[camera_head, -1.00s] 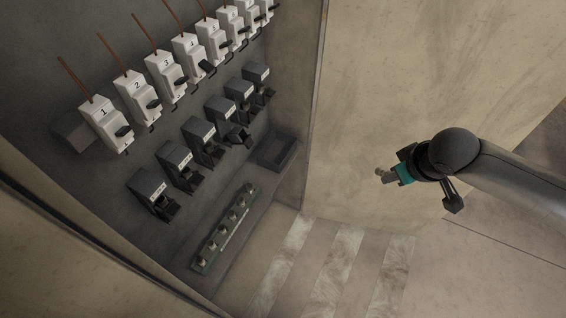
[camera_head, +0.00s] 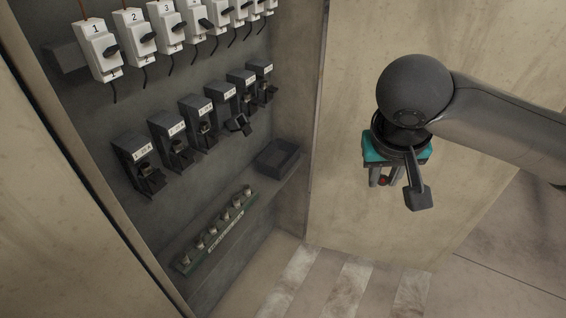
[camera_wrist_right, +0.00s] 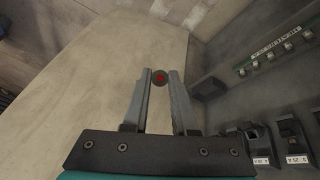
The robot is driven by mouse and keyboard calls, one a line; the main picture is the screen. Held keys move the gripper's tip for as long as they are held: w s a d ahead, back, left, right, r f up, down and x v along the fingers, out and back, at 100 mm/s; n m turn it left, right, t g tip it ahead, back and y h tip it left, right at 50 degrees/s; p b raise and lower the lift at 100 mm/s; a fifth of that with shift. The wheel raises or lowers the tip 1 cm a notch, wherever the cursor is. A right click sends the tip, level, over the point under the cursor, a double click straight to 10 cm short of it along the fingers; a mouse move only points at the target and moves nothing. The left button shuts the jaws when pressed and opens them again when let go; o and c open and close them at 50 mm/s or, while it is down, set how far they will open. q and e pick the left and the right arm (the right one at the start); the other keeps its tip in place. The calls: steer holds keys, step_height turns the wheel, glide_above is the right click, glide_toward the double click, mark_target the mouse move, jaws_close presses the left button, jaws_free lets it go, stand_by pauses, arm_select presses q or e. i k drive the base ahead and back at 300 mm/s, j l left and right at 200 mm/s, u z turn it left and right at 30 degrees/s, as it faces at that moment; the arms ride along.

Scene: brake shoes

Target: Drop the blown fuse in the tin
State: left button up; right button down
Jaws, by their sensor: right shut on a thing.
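My right gripper (camera_head: 381,183) hangs in front of the open door panel, to the right of the cabinet, pointing down. It is shut on the fuse (camera_wrist_right: 159,78), a small round piece with a red end that shows between the fingertips in the wrist view. In the head view only a bit of the fuse (camera_head: 383,181) shows. The tin (camera_head: 278,174), a dark open box, stands at the right end of the cabinet shelf, left of and apart from the gripper. Its inside looks empty. The tin's edge also shows in the wrist view (camera_wrist_right: 208,93). My left gripper is not in view.
A green rack (camera_head: 218,237) with several spare fuses lies on the shelf. A row of dark fuse holders (camera_head: 170,130) hangs above it; one (camera_head: 238,124) stands open. White numbered breakers (camera_head: 100,50) run along the top. The cabinet's side wall (camera_head: 303,120) stands between tin and gripper.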

mark_target(278, 162)
steer(key=i+l+u, duration=0.1)
steer(key=l, duration=0.2)
steer(key=i+l+u, duration=0.1)
steer(key=l, duration=0.2)
steer(key=i+l+u, duration=0.1)
steer(key=l, duration=0.25)
steer(key=i+j+u, duration=0.15)
steer(key=u, duration=0.35)
steer(key=i+j+u, duration=0.1)
steer(key=u, duration=0.4)
steer(key=i+j, duration=0.1)
steer(key=i, duration=0.15)
